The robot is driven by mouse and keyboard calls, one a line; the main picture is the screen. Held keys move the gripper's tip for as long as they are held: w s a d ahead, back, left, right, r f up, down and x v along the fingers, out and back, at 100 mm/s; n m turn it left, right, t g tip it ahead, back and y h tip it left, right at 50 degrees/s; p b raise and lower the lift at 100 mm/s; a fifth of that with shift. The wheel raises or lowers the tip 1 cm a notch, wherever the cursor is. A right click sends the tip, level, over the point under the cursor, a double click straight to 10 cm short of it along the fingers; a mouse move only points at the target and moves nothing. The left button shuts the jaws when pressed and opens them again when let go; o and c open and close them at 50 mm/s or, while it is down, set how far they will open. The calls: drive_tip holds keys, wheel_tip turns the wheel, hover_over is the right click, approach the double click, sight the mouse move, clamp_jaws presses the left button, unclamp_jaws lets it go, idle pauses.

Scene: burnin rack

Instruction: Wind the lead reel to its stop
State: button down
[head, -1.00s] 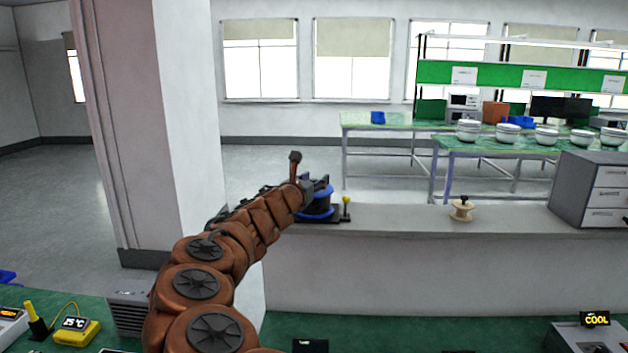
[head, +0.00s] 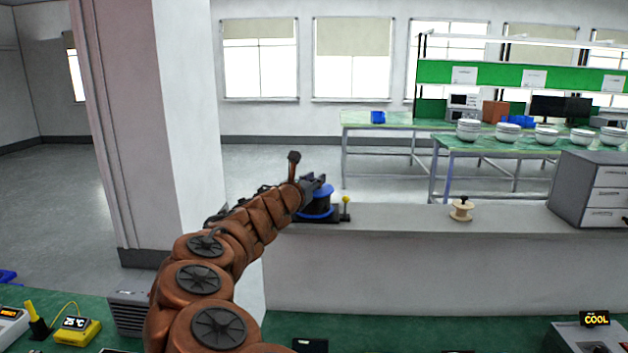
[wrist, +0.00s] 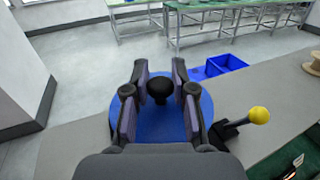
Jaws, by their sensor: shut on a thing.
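The lead reel (head: 318,214), with blue flanges and a dark drum, stands on the grey ledge on a dark base. In the wrist view its blue top disc (wrist: 161,124) lies right below the fingers. My gripper (head: 319,181) is over the reel's top. In the wrist view my gripper (wrist: 160,67) has its two fingers on either side of a black knob (wrist: 159,89) on the disc, shut on it. A lever with a yellow ball (head: 346,200) stands right of the reel; the ball also shows in the wrist view (wrist: 259,115). The reel's stop is not discernible.
A pale wooden spool (head: 461,209) stands farther right on the ledge (head: 400,220), before a grey drawer cabinet (head: 590,190). A white pillar (head: 185,120) is left of my arm. A blue bin (wrist: 226,66) shows beyond the reel. The ledge between lever and spool is clear.

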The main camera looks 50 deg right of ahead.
drive_tip(key=shift+w+m+g, duration=0.15)
drive_tip(key=shift+m+g, duration=0.15)
drive_tip(key=shift+g, duration=0.1)
drive_tip(key=shift+m+g+h+p, duration=0.3)
drive_tip(key=shift+m+g+p, duration=0.35)
drive_tip(key=shift+g, duration=0.45)
drive_tip(key=shift+f+m+g, duration=0.15)
drive_tip(key=shift+m+g, duration=1.4)
drive_tip(key=shift+g, duration=0.85)
drive_tip(key=shift+m+g+y, duration=0.7)
drive_tip(key=shift+m+g, duration=0.9)
drive_tip(key=shift+g, duration=0.8)
drive_tip(key=shift+m+g+y, duration=0.3)
drive_tip(key=shift+m+g, duration=0.1)
drive_tip(key=shift+g, duration=0.3)
drive_tip(key=shift+m+g+y, duration=0.6)
drive_tip(key=shift+m+g, duration=0.2)
drive_tip(key=shift+g, duration=0.1)
drive_tip(key=shift+r, duration=0.2)
drive_tip(key=c, duration=1)
unclamp_jaws()
